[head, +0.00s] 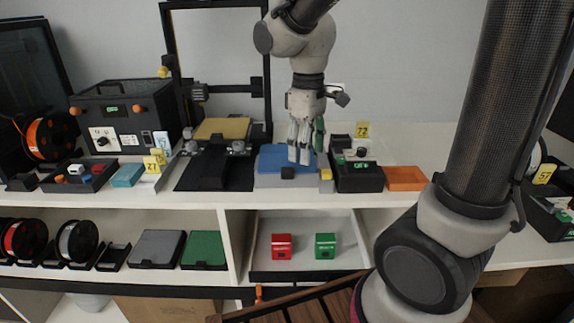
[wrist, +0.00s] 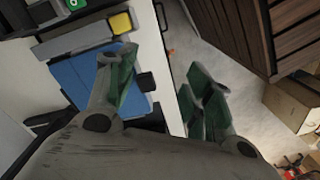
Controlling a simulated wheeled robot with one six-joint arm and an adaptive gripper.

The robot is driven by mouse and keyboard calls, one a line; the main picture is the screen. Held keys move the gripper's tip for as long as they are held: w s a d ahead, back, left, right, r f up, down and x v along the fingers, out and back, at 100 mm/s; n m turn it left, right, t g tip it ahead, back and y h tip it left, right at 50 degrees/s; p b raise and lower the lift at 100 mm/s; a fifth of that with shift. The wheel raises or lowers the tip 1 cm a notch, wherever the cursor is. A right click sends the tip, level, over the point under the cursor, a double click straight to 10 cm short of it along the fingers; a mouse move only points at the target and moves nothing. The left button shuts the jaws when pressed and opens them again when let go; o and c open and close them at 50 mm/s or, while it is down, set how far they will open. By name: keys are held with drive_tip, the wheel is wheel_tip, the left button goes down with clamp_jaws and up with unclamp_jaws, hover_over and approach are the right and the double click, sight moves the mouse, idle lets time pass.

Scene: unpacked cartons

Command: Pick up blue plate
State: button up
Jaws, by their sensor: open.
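The blue plate (head: 275,160) lies flat on a grey base on the white counter, right of the black 3D printer. In the wrist view the blue plate (wrist: 76,82) is at the left, partly covered by one finger. My gripper (head: 303,158) hangs pointing down over the plate's right part in the head view. In the wrist view my gripper (wrist: 160,95) has its fingers spread wide with nothing between them. One finger overlaps the plate in the picture, and the other is past the counter's front edge. I cannot tell whether a finger touches the plate.
A black device (head: 358,178) and an orange tray (head: 405,178) stand to the right. The printer (head: 215,150) stands close on the left. Grey (head: 157,248) and green (head: 204,249) plates lie on the lower shelf.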

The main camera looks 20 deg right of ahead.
sight(288, 169)
drive_tip(key=w+a+n, duration=0.2)
drive_tip(key=w+n, duration=0.1)
drive_tip(key=w+a+n, duration=0.1)
drive_tip(key=shift+w+n, duration=0.4)
drive_tip(key=shift+n, duration=0.7)
wheel_tip(288, 169, down, 8)
drive_tip(key=shift+d+r, duration=0.1)
drive_tip(key=shift+r, duration=0.05)
clamp_jaws()
